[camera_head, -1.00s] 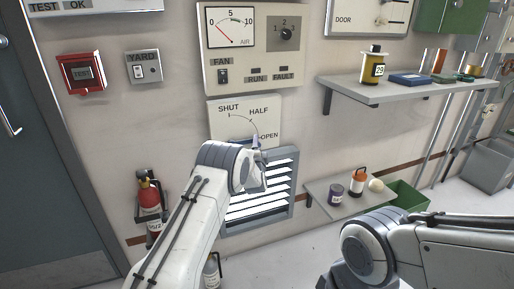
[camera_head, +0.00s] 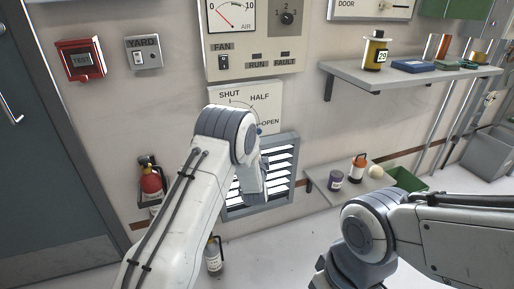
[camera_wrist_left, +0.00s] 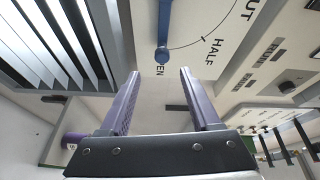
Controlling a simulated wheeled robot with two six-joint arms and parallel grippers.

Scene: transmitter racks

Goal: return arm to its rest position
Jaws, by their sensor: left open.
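My left arm (camera_head: 190,190) reaches up from the bottom of the head view, its bulky wrist in front of the damper plate (camera_head: 232,92) and the louvre. My left gripper (camera_wrist_left: 159,74) shows in the left wrist view with two purple-grey fingers apart and nothing between them. The blue lever (camera_wrist_left: 165,28) lies just beyond the fingertips, apart from them, its round end by the partly covered OPEN lettering. In the head view the wrist hides most of the lever and the fingers. My right arm (camera_head: 372,240) is bent at lower right; its gripper is out of view.
The slatted louvre (camera_head: 281,172) is under the plate. The fan panel (camera_head: 254,50) is above it. An upper shelf (camera_head: 350,75) and a lower shelf (camera_head: 322,181) hold small items at right.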

